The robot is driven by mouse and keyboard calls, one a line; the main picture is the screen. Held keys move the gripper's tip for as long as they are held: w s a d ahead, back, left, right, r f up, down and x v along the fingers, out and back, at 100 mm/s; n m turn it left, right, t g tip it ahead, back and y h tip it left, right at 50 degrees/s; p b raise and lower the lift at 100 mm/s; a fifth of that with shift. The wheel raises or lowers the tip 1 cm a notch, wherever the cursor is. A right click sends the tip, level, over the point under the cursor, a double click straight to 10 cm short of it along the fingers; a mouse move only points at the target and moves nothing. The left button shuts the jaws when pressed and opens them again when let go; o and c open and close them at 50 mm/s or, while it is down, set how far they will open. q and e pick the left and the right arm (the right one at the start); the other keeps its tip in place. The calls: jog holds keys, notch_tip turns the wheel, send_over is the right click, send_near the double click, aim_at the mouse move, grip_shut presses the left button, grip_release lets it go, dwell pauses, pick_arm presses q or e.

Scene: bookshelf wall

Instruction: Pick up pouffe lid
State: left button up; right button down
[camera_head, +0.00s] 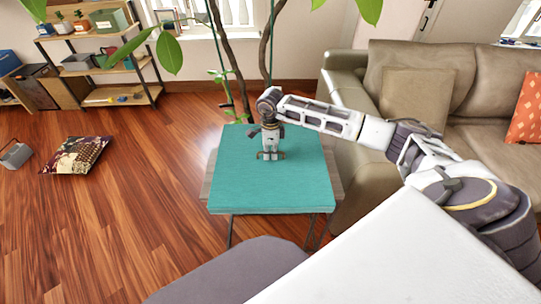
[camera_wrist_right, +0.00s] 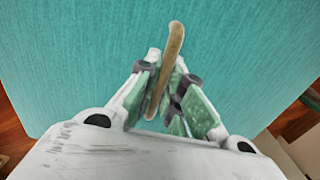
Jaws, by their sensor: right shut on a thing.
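The pouffe lid (camera_head: 240,190) is a flat teal square panel in front of me, lying over a stand with thin dark legs. It fills most of the right wrist view (camera_wrist_right: 70,60). A tan bar-like handle (camera_wrist_right: 172,55) stands out from its teal surface. My right gripper (camera_head: 270,156) points down at the middle of the lid. In the wrist view its fingers (camera_wrist_right: 162,95) are closed on both sides of the handle. The head view does not show the handle clearly. My left gripper is not in view.
A beige sofa (camera_head: 420,75) stands close on the right of the lid. A plant with thin stems (camera_head: 235,70) rises behind it. A patterned cushion (camera_head: 78,155) lies on the wooden floor at left. A shelf (camera_head: 95,60) stands at the back left. The floor between is clear.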

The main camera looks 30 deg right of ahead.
notch_tip(320, 180, up, 8)
jog(key=shift+f+p, duration=0.25)
jog(key=shift+p, duration=0.05)
jog(key=shift+r, duration=1)
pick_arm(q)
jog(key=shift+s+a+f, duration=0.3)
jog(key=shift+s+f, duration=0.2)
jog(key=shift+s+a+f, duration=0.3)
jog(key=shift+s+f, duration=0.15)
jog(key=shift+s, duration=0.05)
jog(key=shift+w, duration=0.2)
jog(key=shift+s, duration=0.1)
pick_arm(e)
jog(key=shift+w+a, duration=0.1)
